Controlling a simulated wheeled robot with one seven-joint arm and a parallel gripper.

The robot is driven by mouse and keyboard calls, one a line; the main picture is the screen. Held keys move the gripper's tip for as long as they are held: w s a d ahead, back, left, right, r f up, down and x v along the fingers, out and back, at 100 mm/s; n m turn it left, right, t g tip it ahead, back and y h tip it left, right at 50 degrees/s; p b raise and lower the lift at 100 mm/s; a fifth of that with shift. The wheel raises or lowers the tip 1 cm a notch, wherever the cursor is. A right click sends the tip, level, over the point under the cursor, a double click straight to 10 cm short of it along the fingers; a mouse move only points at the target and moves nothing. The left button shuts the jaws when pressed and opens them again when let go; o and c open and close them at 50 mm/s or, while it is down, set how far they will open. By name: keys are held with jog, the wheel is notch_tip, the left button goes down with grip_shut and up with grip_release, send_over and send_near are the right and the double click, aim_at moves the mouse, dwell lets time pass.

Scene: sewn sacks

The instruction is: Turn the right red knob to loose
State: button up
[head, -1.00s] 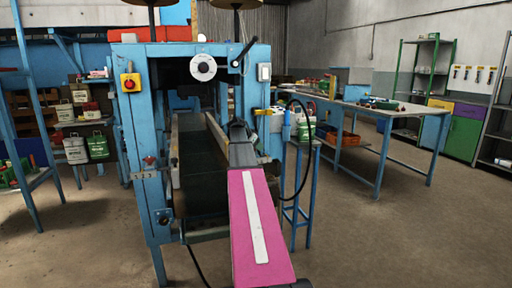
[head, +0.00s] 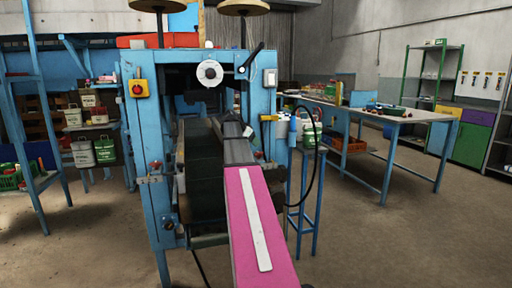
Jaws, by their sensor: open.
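A blue machine frame (head: 160,215) stands ahead of me, with a dark belt (head: 203,165) running through its opening. A small red knob (head: 155,165) sits on its left post. The right red knob cannot be made out; my pink arm crosses in front of that side near the right post. My gripper (head: 232,122) is at the dark far end of the arm, over the belt opening. It is open, but its fingers are small and hard to make out. It appears apart from the left knob.
A yellow box with a red button (head: 137,89), a white dial (head: 209,73) and a black crank lever (head: 251,59) are on the frame. A blue stand (head: 318,195) and a long workbench (head: 415,115) are at the right. Floor at the right front is clear.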

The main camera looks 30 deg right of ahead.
aim_at(255, 154)
jog(key=shift+a+r, duration=0.35)
jog(key=shift+a, duration=0.05)
jog(key=shift+a, duration=0.1)
jog(key=shift+c, duration=0.6)
jog(key=a, duration=0.4)
jog(key=x, duration=1)
jog(key=shift+s+d+f, duration=0.15)
jog(key=shift+s+f, duration=0.15)
jog(key=shift+s, duration=0.05)
jog(key=c, duration=0.8)
